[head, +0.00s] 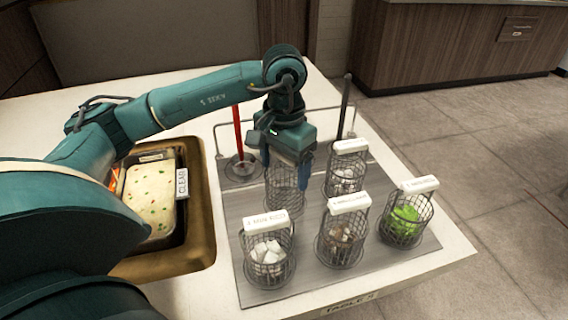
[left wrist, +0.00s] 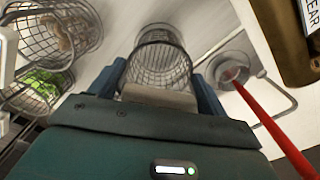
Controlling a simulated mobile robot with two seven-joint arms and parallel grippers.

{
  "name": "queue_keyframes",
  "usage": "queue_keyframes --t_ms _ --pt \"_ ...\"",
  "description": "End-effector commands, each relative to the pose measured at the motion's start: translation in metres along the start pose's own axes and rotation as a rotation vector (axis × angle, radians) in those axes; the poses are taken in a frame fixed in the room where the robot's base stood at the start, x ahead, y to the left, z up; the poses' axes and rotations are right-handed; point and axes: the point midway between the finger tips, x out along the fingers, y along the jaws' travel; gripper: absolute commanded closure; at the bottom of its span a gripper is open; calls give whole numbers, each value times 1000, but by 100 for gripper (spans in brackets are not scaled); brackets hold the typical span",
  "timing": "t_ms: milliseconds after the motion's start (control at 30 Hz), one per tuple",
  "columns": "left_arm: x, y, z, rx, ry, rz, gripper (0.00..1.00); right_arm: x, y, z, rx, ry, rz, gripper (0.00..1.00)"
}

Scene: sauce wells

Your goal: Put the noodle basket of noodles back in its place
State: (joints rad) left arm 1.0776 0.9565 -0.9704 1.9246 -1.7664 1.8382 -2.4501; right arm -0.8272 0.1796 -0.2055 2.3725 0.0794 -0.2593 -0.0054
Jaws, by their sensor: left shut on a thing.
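A wire mesh basket (head: 285,190) is in the back left of the group of baskets, under my left gripper (head: 287,165). The gripper points down and its blue fingers are shut on the basket's top plate. The left wrist view shows the basket (left wrist: 160,58) ahead of the fingers, with the pale plate (left wrist: 158,97) between them. I cannot make out its contents or read its label. I cannot tell whether its bottom touches the grey panel (head: 310,272). My right gripper is not in view.
Several labelled baskets stand close by: one with white pieces (head: 268,255), one with brown pieces (head: 342,238), one with green (head: 404,220), and one behind (head: 345,178). A red-handled tool (head: 238,130) stands in a round well at left. A food tray (head: 150,205) lies further left.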

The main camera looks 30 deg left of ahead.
Motion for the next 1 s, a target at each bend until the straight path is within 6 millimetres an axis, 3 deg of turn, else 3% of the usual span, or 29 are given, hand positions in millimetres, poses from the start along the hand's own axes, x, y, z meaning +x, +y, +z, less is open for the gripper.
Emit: queue_keyframes --t_ms 1000 --pt "9 0 0 -1 2 0 51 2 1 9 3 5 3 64"
